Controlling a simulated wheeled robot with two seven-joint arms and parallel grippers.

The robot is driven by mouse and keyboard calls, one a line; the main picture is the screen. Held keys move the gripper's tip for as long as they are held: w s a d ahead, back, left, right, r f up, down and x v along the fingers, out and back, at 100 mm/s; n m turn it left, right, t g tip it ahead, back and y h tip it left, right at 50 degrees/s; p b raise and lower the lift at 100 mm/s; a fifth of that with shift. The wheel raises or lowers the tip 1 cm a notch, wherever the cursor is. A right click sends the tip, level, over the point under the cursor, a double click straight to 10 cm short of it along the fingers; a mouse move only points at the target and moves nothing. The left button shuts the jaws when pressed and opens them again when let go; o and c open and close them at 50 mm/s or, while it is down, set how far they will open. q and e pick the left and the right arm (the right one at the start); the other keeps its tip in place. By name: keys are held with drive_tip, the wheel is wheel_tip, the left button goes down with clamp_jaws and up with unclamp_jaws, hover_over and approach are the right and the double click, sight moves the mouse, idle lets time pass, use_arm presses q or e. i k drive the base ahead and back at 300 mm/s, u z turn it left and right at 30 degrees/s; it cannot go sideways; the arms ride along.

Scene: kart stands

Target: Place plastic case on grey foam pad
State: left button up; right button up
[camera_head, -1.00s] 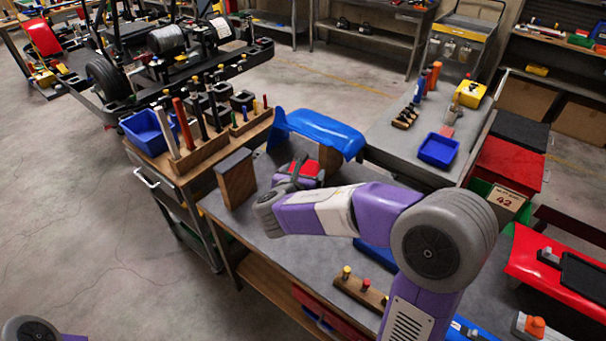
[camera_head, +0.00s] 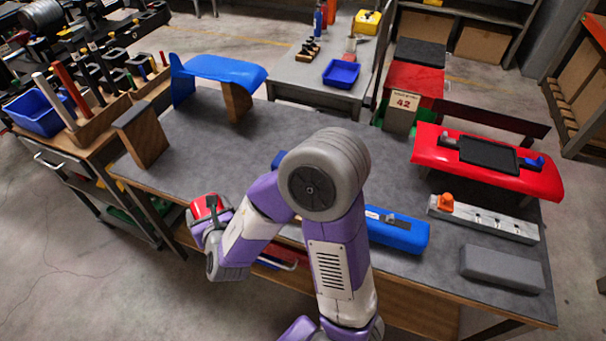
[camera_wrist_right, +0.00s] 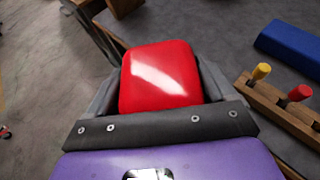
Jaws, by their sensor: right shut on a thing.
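A red, glossy, rounded plastic case (camera_head: 205,204) is in my right gripper (camera_head: 208,214), out by the table's front left edge. In the right wrist view the case (camera_wrist_right: 160,78) sits between the two grey fingers of the right gripper (camera_wrist_right: 161,90), which is shut on it. A plain grey block that looks like the grey foam pad (camera_head: 502,269) lies at the front right of the table, with a bare top. It is well to the right of the case. My left gripper is not in view.
The grey table (camera_head: 215,150) has free room at its middle back. A blue box (camera_head: 398,232) and a metal bar with an orange knob (camera_head: 484,218) lie left of and behind the pad. A red panel (camera_head: 440,155) stands further back. A peg board (camera_wrist_right: 280,108) lies near the gripper.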

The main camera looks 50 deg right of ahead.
sight(484, 249)
drive_tip(key=k, duration=1.6)
drive_tip(key=u, duration=1.65)
drive_tip(key=i, duration=0.4)
drive_tip(key=z, duration=3.45)
drive_tip(key=i, duration=1)
